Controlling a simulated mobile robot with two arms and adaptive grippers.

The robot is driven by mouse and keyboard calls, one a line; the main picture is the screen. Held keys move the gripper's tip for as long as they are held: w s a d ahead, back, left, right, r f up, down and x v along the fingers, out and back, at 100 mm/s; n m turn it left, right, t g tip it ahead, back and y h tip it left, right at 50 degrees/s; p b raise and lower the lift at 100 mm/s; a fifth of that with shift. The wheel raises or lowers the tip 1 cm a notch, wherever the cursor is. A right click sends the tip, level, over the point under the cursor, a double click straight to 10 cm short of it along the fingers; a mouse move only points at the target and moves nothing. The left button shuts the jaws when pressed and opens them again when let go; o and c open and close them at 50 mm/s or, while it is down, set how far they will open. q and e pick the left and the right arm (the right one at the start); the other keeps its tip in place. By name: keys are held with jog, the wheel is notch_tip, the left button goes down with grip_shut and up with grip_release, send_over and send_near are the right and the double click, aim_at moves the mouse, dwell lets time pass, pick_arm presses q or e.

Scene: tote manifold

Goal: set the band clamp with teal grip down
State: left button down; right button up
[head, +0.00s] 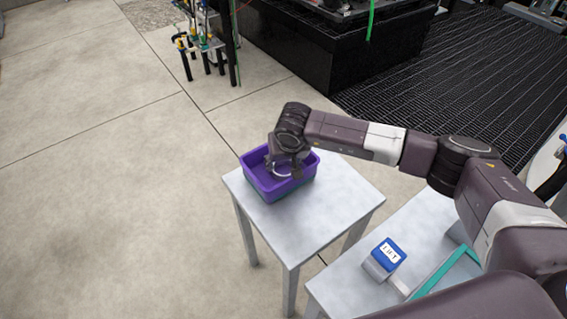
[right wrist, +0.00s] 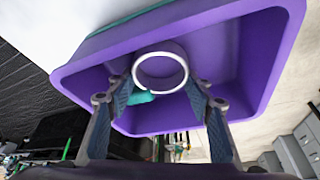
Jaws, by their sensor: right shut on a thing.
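The band clamp is a silvery-white ring (right wrist: 162,55) with a teal grip (right wrist: 140,97). My right gripper (right wrist: 160,98) is shut on it. In the head view the clamp's ring (head: 281,174) shows just below my right gripper (head: 285,165), within the outline of the purple tote (head: 279,192). The tote's inner walls (right wrist: 265,60) surround the clamp in the right wrist view. I cannot tell whether the clamp touches the tote's floor. My left gripper is not in view.
The tote stands on a small white table (head: 325,198) with free room to its right. A second white table (head: 345,285) at the lower right holds a blue-topped block (head: 389,252) with a label and a teal frame (head: 445,270). Open concrete floor (head: 110,190) lies to the left.

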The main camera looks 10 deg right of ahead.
jog(key=o, duration=1.5)
jog(key=shift+f, duration=0.1)
jog(key=shift+r, duration=0.4)
jog(key=b+v, duration=0.1)
jog(key=v, duration=1)
jog(key=shift+s+r, duration=0.2)
jog(key=shift+r, duration=0.05)
